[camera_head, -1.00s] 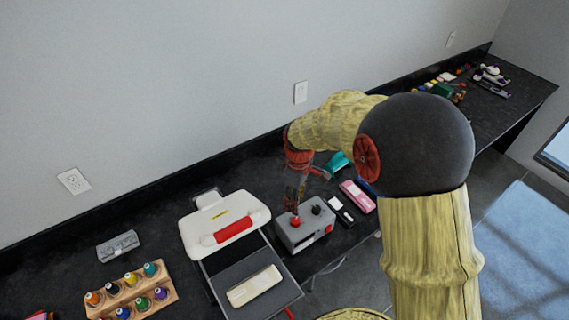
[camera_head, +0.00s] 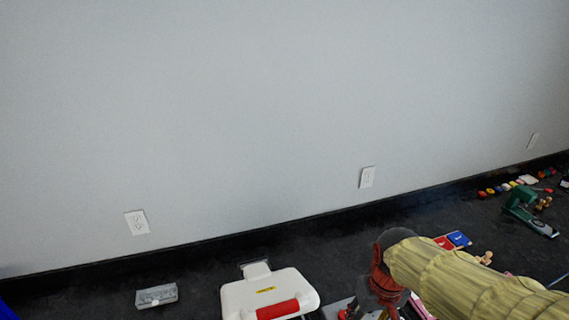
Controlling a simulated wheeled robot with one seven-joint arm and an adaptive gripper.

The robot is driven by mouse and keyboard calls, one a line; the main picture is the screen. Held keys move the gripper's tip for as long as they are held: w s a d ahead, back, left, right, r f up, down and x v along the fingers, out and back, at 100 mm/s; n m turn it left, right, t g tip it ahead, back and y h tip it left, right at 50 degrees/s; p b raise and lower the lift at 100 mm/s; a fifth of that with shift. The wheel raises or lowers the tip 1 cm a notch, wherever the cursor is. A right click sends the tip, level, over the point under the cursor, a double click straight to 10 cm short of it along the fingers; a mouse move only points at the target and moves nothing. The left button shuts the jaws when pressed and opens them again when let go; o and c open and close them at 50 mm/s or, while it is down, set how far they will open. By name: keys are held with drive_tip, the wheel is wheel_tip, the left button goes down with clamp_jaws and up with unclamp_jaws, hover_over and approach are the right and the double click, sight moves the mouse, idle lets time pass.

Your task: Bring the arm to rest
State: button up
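My arm comes in from the lower right in the head view, with its yellow sleeved link ending in a red and dark wrist. My gripper (camera_head: 388,314) points down at the bottom edge, and its fingertips are cut off there, so its opening does not show. It is over the dark counter (camera_head: 325,255), to the right of a white machine (camera_head: 268,289) with a red bar. A grey boxy thing (camera_head: 336,309) partly shows beside the gripper at the bottom edge.
A grey block (camera_head: 157,296) lies on the counter at left. At right are red and blue items (camera_head: 452,241), a green tool (camera_head: 527,212) and several small coloured pieces (camera_head: 505,187). The wall (camera_head: 280,110) with outlets rises behind the counter.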

drive_tip(key=s+r+m+t+b, duration=0.1)
drive_tip(key=s+r+t+b, duration=0.3)
drive_tip(key=s+r, duration=0.2)
drive_tip(key=shift+s+r+t+b, duration=0.2)
drive_tip(key=shift+s+t+b, duration=0.15)
drive_tip(key=shift+s, duration=0.65)
